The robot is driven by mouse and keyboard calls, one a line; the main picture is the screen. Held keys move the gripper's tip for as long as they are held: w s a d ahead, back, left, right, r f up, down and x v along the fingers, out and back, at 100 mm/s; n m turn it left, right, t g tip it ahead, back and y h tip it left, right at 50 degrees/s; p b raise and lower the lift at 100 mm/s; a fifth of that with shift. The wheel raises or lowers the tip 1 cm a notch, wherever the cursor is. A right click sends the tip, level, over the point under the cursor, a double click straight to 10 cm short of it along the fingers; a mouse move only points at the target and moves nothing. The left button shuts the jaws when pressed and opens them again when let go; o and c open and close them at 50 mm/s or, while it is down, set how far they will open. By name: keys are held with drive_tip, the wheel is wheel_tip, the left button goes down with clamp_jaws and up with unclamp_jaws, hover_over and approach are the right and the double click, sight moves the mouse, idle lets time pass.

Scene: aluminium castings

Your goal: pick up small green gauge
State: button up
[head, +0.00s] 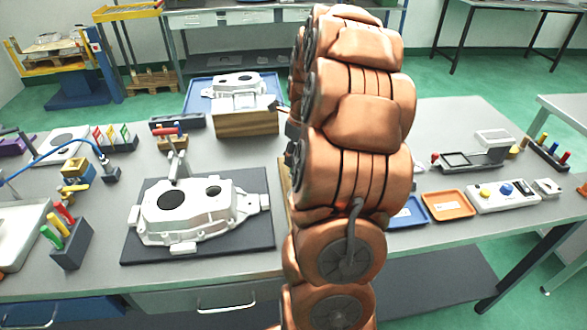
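A dark block (71,256) at the left front of the bench holds upright, slightly leaning handles in red, yellow and green. The green one (51,237) is nearest the front left and looks like the small green gauge. Its lower end is hidden in the block. My copper-coloured arm stands in the middle of the view, well to the right of the block. My gripper is mostly hidden behind it; a small dark part (283,107) at the arm's left edge may belong to it. I cannot see its fingers clearly or anything held.
A white casting (189,212) lies on a dark mat (255,233) between the block and my arm. Another casting sits behind on a blue tray (199,93). A blue cable (50,152) and a rack of coloured pieces (115,139) lie behind the block. An orange tray (447,205) is at right.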

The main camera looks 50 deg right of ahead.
sight(292, 173)
drive_tip(key=f+p, duration=0.1)
drive_tip(key=f, duration=0.1)
drive_tip(key=w+f+p, duration=0.1)
drive_tip(key=shift+a+f, duration=0.2)
drive_tip(key=shift+f, duration=0.7)
clamp_jaws()
